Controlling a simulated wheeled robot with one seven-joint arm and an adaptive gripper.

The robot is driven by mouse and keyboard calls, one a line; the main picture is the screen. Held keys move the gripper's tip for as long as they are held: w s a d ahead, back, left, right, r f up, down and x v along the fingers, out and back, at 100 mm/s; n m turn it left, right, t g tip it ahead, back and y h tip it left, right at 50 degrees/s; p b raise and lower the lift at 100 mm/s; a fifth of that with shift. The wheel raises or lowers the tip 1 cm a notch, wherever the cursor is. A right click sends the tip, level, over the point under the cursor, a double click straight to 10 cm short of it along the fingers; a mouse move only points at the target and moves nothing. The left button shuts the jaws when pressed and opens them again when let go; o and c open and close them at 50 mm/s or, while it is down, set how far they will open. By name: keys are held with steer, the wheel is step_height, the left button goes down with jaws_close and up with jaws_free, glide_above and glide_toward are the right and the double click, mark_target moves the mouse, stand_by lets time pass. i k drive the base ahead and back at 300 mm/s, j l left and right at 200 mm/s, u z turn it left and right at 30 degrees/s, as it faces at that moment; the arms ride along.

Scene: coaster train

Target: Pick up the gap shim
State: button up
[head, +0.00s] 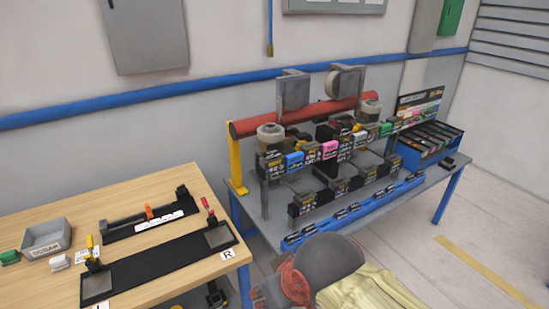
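No part in view can be named as the gap shim with certainty. On the wooden table (190,258), a black rail fixture (123,228) carries a small upright orange piece (149,212) and white labels. In front of it lies a long black plate (160,265) with grey end pads, a yellow-handled clamp (93,257) at the left and a red-handled clamp (209,211) at the right, near labels L and R. My gripper is not in view.
A grey bin (47,239), a green item (9,257) and a white block (59,262) lie at the table's left. A grey bench (265,222) with a red beam (300,115) and blue bin (422,158) stands right. A grey rounded object (330,258) fills the bottom foreground.

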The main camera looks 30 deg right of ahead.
mark_target(344, 132)
steer(key=z, duration=1.35)
steer(key=i+l+u, duration=0.2)
steer(key=i+l, duration=0.15)
steer(key=l, duration=0.25)
steer(key=i+l, duration=0.15)
steer(key=l, duration=0.15)
steer(key=i+l+u, duration=0.15)
steer(key=l, duration=0.15)
steer(key=i+l+u, duration=0.3)
steer(key=i+l, duration=0.2)
steer(key=i+l+u, duration=0.15)
steer(key=l, duration=0.35)
steer(key=i+l+u, duration=0.15)
steer(key=i+l, duration=0.15)
steer(key=i+l+u, duration=0.15)
steer(key=l, duration=0.3)
steer(key=i+l+u, duration=0.25)
steer(key=i+l, duration=0.45)
steer(key=i, duration=0.05)
